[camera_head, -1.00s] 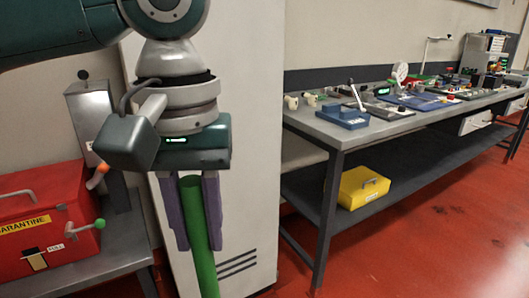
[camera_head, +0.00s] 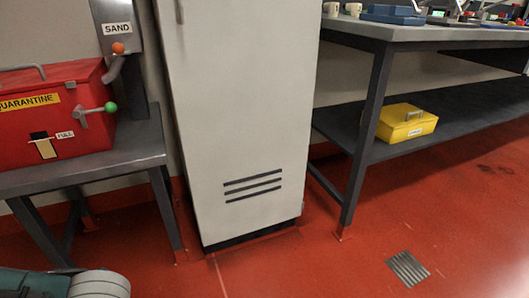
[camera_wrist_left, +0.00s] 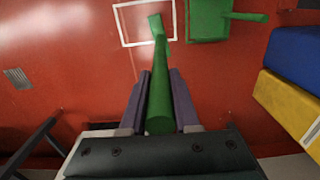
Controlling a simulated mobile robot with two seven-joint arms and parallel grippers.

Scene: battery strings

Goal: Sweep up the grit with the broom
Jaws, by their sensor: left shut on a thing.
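In the left wrist view my left gripper (camera_wrist_left: 159,75) has its purple fingers shut on the green broom handle (camera_wrist_left: 159,112). The handle runs away from the fingers towards the red floor. A small green block (camera_wrist_left: 155,24) at its far end, apparently the broom head, lies within a white outlined square. A flat green piece with a handle, which looks like a dustpan (camera_wrist_left: 208,22), is beside it on the right. Dark marks (camera_head: 492,168) show on the floor in the head view; I cannot tell whether they are grit. My right gripper is not in view.
A white cabinet (camera_head: 240,110) stands between a grey stand (camera_head: 85,172) with a red quarantine box (camera_head: 60,115) and a workbench (camera_head: 440,38). A yellow box (camera_head: 407,122) sits on its lower shelf. A floor drain (camera_head: 408,268) lies in open red floor.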

